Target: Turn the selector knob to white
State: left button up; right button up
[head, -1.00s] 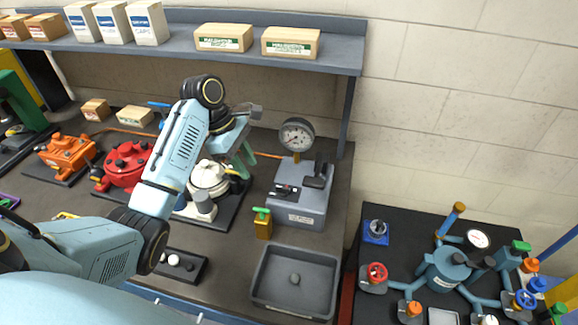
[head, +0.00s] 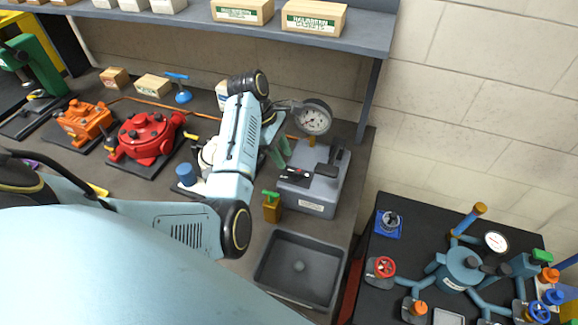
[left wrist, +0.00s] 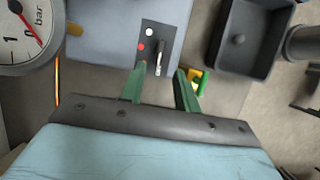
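The selector knob (left wrist: 160,58) is a small lever on a black plate (left wrist: 148,36) with a white dot and a red dot, on the grey box. In the left wrist view the dots lie on its left; I cannot tell which one it is set to. In the head view the plate (head: 296,176) shows on the grey box (head: 318,190), with the knob too small to read. My left gripper (left wrist: 162,80), with green fingers, is open and empty, its tips pointing toward the knob and apparently apart from it. In the head view the gripper (head: 276,150) is partly hidden by my arm. My right gripper is not in view.
A pressure gauge (head: 314,117) stands behind the box, close to my left wrist. A yellow block with a green handle (head: 271,207) and a grey tray (head: 262,266) are in front. A shelf (head: 355,32) hangs above. A red motor (head: 147,137) is left.

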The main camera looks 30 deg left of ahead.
aim_at(291, 170)
pick_arm(q)
jog(key=x, duration=0.4)
jog(key=shift+w+d+f, duration=0.1)
jog(key=shift+d+f, duration=0.05)
jog(key=shift+f, duration=0.35)
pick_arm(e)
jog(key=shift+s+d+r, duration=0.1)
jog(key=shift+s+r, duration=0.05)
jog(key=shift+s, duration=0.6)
pick_arm(q)
grip_shut()
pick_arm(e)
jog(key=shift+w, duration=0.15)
